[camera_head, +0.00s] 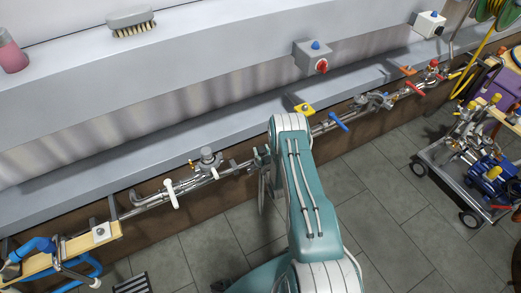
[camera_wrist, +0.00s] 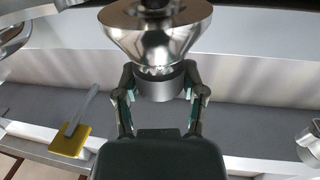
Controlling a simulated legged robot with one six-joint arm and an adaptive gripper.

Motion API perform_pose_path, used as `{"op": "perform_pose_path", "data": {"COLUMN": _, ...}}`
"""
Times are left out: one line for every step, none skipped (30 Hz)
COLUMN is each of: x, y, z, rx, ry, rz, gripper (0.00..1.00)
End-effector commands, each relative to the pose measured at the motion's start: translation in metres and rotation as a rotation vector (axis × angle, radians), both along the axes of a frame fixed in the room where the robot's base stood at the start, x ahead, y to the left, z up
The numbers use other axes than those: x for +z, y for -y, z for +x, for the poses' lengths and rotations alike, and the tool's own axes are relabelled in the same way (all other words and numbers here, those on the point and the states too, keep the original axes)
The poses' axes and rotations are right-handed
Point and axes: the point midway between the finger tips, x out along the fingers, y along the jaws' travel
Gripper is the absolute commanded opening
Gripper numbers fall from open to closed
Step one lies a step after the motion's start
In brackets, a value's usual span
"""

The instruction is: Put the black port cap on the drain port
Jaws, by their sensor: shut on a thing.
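My gripper (camera_wrist: 163,84) has its two fingers on either side of a short dark grey cylinder (camera_wrist: 164,89) that looks like the black port cap. The gripper is shut on it. Right above the cap in the wrist view is a shiny metal cone with a narrow lower end (camera_wrist: 155,40), which looks like the drain port. The cap's top edge is at this lower end; I cannot tell whether it is seated or just close. In the head view my gripper (camera_head: 262,156) is beside the pipe run, partly behind my arm, and the cap cannot be made out.
A metal pipe run (camera_head: 150,203) with valves follows the grey ledge (camera_head: 110,172). A yellow plate (camera_head: 302,108) and a blue handle (camera_head: 338,121) are right of my gripper. A cart (camera_head: 455,190) with pumps stands at the right. Tiled floor (camera_head: 390,215) between is clear.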

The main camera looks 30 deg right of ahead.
Motion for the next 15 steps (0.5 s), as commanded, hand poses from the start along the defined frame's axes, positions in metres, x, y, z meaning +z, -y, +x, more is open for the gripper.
{"op": "perform_pose_path", "data": {"x": -0.0023, "y": 0.001, "z": 0.0, "rx": 0.0, "ry": 0.001, "rz": 0.0, "gripper": 0.0}}
{"op": "perform_pose_path", "data": {"x": -0.0033, "y": 0.0015, "z": 0.0, "rx": 0.0, "ry": 0.001, "rz": 0.0, "gripper": 0.0}}
{"op": "perform_pose_path", "data": {"x": -0.0046, "y": 0.0023, "z": 0.0002, "rx": 0.0, "ry": 0.002, "rz": 0.0, "gripper": 0.0}}
{"op": "perform_pose_path", "data": {"x": -0.0056, "y": 0.0029, "z": 0.0002, "rx": 0.0, "ry": 0.002, "rz": 0.0, "gripper": 0.0}}
{"op": "perform_pose_path", "data": {"x": -0.0068, "y": 0.0034, "z": 0.0003, "rx": 0.0, "ry": 0.002, "rz": 0.0, "gripper": 0.0}}
{"op": "perform_pose_path", "data": {"x": -0.0083, "y": 0.0039, "z": 0.0001, "rx": 0.0, "ry": 0.002, "rz": 0.0, "gripper": 0.0}}
{"op": "perform_pose_path", "data": {"x": -0.0092, "y": 0.0043, "z": -0.0001, "rx": 0.0, "ry": 0.001, "rz": 0.0, "gripper": 0.0}}
{"op": "perform_pose_path", "data": {"x": -0.0099, "y": 0.0045, "z": -0.0001, "rx": 0.0, "ry": 0.001, "rz": 0.0, "gripper": 0.0}}
{"op": "perform_pose_path", "data": {"x": -0.0103, "y": 0.0047, "z": -0.0001, "rx": 0.0, "ry": 0.001, "rz": 0.0, "gripper": 0.0}}
{"op": "perform_pose_path", "data": {"x": -0.0103, "y": 0.0047, "z": 0.0, "rx": 0.0, "ry": 0.001, "rz": 0.0, "gripper": 0.0}}
{"op": "perform_pose_path", "data": {"x": -0.0103, "y": 0.0047, "z": 0.0, "rx": 0.0, "ry": 0.001, "rz": 0.0, "gripper": 0.0}}
{"op": "perform_pose_path", "data": {"x": -0.0101, "y": 0.0047, "z": 0.0, "rx": 0.0, "ry": 0.002, "rz": 0.0, "gripper": 0.0}}
{"op": "perform_pose_path", "data": {"x": -0.0101, "y": 0.0048, "z": 0.0001, "rx": 0.0, "ry": 0.002, "rz": 0.0, "gripper": 0.0}}
{"op": "perform_pose_path", "data": {"x": -0.0101, "y": 0.0048, "z": 0.0001, "rx": 0.0, "ry": 0.002, "rz": 0.0, "gripper": 0.0}}
{"op": "perform_pose_path", "data": {"x": -0.01, "y": 0.0048, "z": 0.0001, "rx": 0.0, "ry": 0.002, "rz": 0.0, "gripper": 0.0}}
